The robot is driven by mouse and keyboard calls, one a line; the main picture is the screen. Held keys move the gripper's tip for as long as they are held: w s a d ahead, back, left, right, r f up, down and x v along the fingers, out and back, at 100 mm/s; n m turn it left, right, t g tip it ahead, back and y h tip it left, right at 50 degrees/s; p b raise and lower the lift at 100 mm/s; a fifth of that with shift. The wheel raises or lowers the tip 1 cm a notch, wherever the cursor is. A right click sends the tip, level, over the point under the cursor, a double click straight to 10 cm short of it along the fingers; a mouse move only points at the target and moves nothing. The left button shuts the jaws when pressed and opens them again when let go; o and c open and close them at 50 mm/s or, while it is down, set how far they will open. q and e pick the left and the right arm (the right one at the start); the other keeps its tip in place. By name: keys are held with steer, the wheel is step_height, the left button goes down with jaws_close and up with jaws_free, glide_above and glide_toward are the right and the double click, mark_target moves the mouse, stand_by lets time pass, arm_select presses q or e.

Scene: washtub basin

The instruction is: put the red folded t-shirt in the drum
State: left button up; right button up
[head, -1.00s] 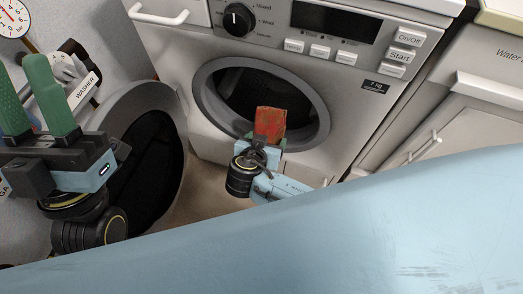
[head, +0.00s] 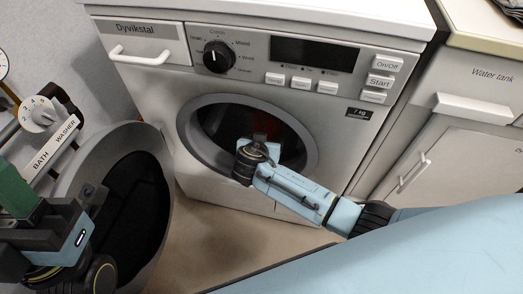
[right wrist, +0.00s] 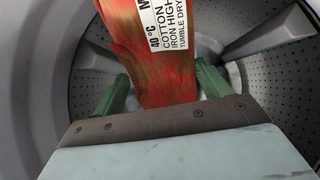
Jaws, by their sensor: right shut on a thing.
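The red folded t-shirt (right wrist: 150,75), with a white care label, is in my right gripper (right wrist: 158,88), between its green fingers in the right wrist view. The perforated grey drum (right wrist: 85,85) surrounds it there. In the head view my right gripper (head: 260,148) reaches into the round opening of the washer (head: 160,105). The shirt (head: 265,125) shows only dimly inside the dark drum (head: 220,122), and the fingertips are hidden. I cannot tell whether the shirt touches the drum wall. My left gripper (head: 12,190) is at the lower left, cut by the picture edge, with no object seen in it.
A cabinet (head: 440,165) marked "Water tank" stands at the right. A dial (head: 38,113) and a "BATH WASHER" label (head: 55,143) are at the left.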

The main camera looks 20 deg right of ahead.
steer(key=w+d, duration=0.5)
steer(key=w, duration=0.3)
steer(key=shift+d, duration=0.15)
steer(key=o, duration=1.2)
steer(key=shift+s, duration=0.1)
